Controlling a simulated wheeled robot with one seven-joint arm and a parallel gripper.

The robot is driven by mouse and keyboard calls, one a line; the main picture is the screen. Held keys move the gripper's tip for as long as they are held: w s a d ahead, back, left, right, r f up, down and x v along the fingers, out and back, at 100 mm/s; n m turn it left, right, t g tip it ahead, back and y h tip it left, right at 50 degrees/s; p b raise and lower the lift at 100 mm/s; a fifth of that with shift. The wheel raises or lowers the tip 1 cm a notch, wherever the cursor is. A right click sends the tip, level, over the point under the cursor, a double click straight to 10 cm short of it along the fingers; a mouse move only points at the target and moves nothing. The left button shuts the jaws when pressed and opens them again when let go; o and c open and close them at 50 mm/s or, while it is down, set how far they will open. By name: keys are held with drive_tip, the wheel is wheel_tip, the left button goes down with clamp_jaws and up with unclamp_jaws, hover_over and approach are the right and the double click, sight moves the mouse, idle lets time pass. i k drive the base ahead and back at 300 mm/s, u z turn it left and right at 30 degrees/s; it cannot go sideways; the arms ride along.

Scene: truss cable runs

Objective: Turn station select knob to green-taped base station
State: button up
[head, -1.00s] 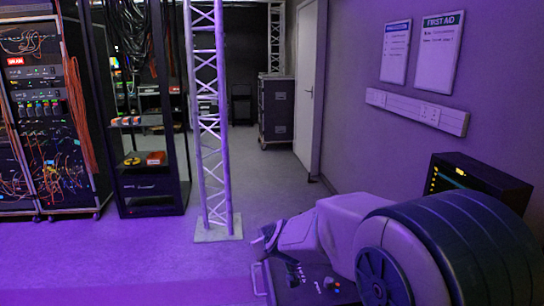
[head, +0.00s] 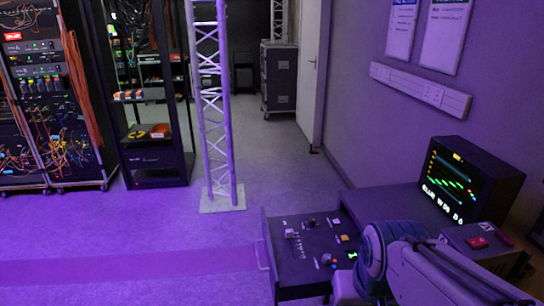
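A dark control panel (head: 312,262) on a desk at the lower middle carries small knobs, buttons and white markings. A pale knob or lever (head: 291,233) stands at its left. A small orange control (head: 344,238) and a small bright green mark (head: 352,254) sit near its right side. I cannot tell which control is the station select knob, or whether the green mark is tape. My arm covers the panel's right edge at the lower right. My gripper cannot be made out.
A monitor (head: 458,186) with green traces stands on the desk behind the panel. A box with a red button (head: 478,242) is at its right. A truss column (head: 214,110) rises from the floor behind. Equipment racks (head: 48,100) stand at the left. The floor between is open.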

sight(326, 257)
drive_tip(key=k, duration=0.5)
drive_tip(key=u, duration=0.65)
drive_tip(key=i, duration=0.85)
drive_tip(key=z, duration=1.35)
drive_tip(key=i, duration=0.5)
drive_tip(key=z, duration=0.15)
